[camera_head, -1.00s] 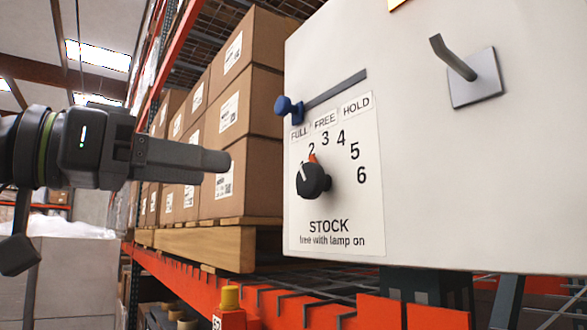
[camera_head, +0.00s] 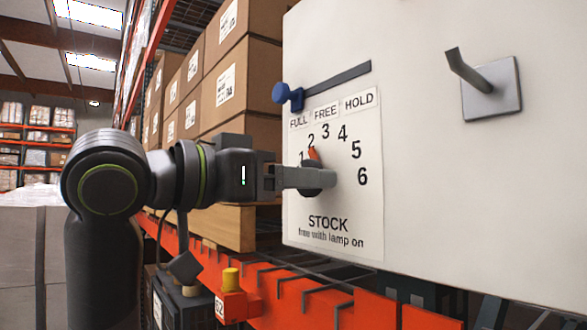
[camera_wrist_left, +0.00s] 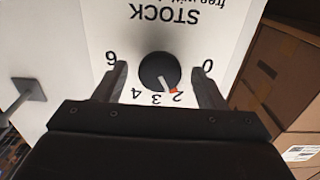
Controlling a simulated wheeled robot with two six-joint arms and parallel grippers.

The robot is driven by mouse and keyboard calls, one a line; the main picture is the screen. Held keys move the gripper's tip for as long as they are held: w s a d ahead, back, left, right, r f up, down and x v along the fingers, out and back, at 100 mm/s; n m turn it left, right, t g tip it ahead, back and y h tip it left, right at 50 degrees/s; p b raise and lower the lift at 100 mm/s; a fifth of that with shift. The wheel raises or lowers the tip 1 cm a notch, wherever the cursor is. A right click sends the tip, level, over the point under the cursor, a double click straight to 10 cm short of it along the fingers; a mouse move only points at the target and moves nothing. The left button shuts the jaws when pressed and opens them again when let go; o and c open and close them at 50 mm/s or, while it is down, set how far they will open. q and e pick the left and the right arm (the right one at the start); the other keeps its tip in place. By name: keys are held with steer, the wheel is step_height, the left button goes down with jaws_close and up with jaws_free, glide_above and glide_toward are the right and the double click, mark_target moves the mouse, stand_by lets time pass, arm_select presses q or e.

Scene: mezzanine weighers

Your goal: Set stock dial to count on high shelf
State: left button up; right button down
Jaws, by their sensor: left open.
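The black stock dial (camera_head: 312,190) sits on a white panel (camera_head: 430,190) and is mostly hidden behind my left gripper (camera_head: 322,177) in the head view. The left wrist view shows the round dial (camera_wrist_left: 157,66) upside down, with its white pointer line toward the 2 and an orange tab (camera_wrist_left: 174,93) there. My left gripper (camera_wrist_left: 161,78) is open, one finger on each side of the dial with gaps showing. The scale runs to 6. A blue slider knob (camera_head: 284,95) stands at the left end of a dark slot, above FULL. My right gripper is not in view.
A grey hook (camera_head: 470,75) sticks out of the panel at upper right. Stacked cartons (camera_head: 240,65) stand on a pallet behind the panel's left edge. An orange rack beam (camera_head: 300,290) runs below, with a yellow button (camera_head: 231,279) on a small orange box.

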arm_select(q)
steer(key=shift+c, duration=0.2)
steer(key=c, duration=0.9)
steer(key=shift+w+r+m+b, duration=0.1)
steer(key=shift+m+b, duration=1.25)
steer(key=shift+m, duration=3.1)
steer(key=shift+w+m+b, duration=0.1)
steer(key=shift+m+b, duration=1.25)
steer(key=shift+m, duration=3.1)
